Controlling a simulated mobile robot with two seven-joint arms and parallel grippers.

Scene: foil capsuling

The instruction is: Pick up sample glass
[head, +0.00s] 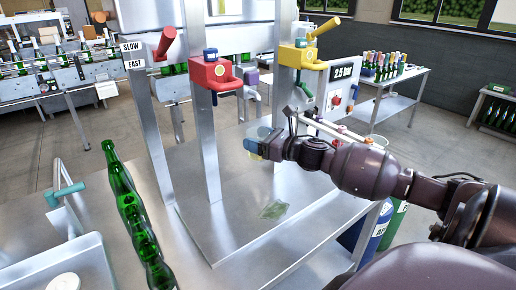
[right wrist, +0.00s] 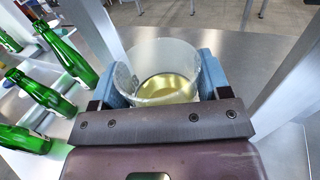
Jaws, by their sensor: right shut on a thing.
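The sample glass (right wrist: 165,72) is a clear cup with a little pale yellow liquid at its bottom, seen from above in the right wrist view. My right gripper (right wrist: 160,80) is shut on it, with a blue finger pad on each side. In the head view my right gripper (head: 262,146) holds the glass (head: 258,133) above the steel table, between the metal posts; it is small and partly hidden there by the fingers. My left gripper is not in the head view.
A row of green bottles (head: 133,212) stands left of the steel table (head: 240,225). A red valve block (head: 212,73) and a yellow one (head: 300,55) sit on posts near the glass.

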